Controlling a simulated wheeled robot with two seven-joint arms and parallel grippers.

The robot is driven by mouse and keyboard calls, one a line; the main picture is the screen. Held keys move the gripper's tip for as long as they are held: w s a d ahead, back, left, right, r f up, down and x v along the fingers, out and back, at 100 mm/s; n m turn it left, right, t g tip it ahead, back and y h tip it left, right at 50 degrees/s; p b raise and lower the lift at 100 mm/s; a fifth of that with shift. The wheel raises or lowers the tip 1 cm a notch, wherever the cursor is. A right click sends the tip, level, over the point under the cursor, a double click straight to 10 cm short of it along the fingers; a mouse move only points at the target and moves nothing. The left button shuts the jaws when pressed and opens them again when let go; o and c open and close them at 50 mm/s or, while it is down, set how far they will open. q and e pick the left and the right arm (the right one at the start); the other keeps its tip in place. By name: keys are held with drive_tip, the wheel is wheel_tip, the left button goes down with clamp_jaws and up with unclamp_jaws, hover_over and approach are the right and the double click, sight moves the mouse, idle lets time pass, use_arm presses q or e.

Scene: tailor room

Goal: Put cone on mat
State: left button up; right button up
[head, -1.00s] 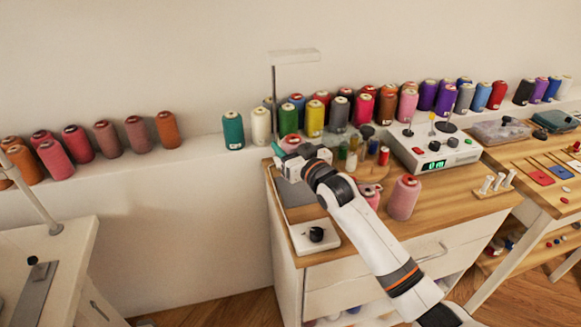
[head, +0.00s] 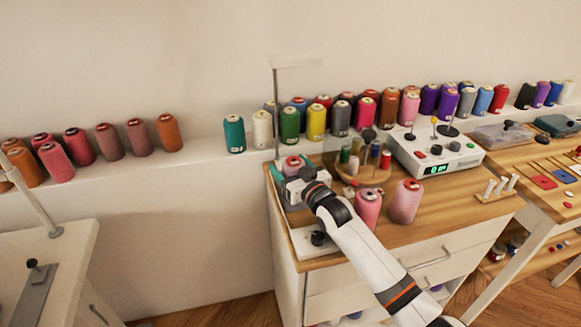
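A pink thread cone (head: 291,164) is at the left back of the wooden cabinet top, at the end of my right gripper (head: 290,179). The gripper hides the cone's lower part, and its finger contact is hidden, but the cone has moved with it. Teal patches show on both sides of the cone; the clearer one (head: 308,160) may be the mat, but I cannot tell for sure. Whether the cone's base touches a surface is hidden. My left gripper is not in view.
Two more pink cones (head: 405,201) stand right of my arm. A round wooden tray (head: 375,176) with small spools and a white device (head: 440,150) are behind them. A thin metal post (head: 276,105) rises close behind the gripper. Several thread cones line the wall ledge.

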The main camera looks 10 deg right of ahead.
drive_tip(key=shift+r, duration=0.15)
drive_tip(key=v, duration=0.7)
drive_tip(key=shift+s+d, duration=0.1)
drive_tip(key=shift+s, duration=0.2)
drive_tip(key=shift+c, duration=0.3)
idle(0.5)
